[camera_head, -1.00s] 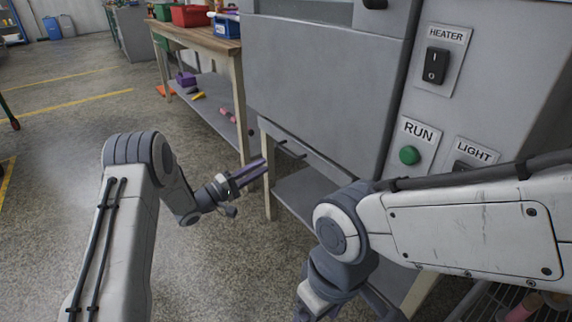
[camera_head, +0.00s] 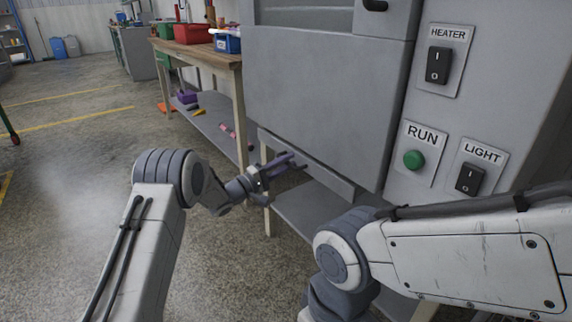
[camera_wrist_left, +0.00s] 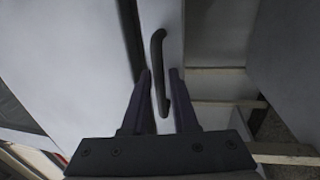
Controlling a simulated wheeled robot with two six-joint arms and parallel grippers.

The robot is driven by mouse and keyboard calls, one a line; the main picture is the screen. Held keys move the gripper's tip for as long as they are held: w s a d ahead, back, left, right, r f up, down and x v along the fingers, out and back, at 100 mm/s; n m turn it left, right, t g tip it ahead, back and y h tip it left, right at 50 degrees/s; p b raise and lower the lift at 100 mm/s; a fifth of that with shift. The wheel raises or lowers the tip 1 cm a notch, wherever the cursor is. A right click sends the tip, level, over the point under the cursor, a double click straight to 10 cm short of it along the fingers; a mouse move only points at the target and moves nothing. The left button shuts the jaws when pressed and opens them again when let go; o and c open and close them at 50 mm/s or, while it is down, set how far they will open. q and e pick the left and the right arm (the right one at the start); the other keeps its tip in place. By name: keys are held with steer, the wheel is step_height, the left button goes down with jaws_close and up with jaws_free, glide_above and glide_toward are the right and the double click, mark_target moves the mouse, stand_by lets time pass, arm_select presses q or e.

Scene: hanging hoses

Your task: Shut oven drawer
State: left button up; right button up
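The oven drawer (camera_head: 328,180) is a narrow grey front low under the big grey oven (camera_head: 315,95). In the left wrist view its pale front (camera_wrist_left: 170,25) carries a dark bar handle (camera_wrist_left: 158,50), with a dark gap along the front's left side. How far the drawer stands out is hard to tell. My left gripper (camera_head: 298,160) is at the drawer front. In the left wrist view its fingers (camera_wrist_left: 160,73) are open, one on each side of the handle's lower part; contact is not clear. My right arm crosses at lower right; its gripper is out of frame.
A wooden bench (camera_head: 205,50) with a red bin (camera_head: 193,33) and a blue bin (camera_head: 227,43) stands left of the oven. The green RUN button (camera_head: 414,159), HEATER switch (camera_head: 438,65) and LIGHT switch (camera_head: 469,180) are on the right panel.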

arm_select(q)
jaws_close()
stand_by(1.3)
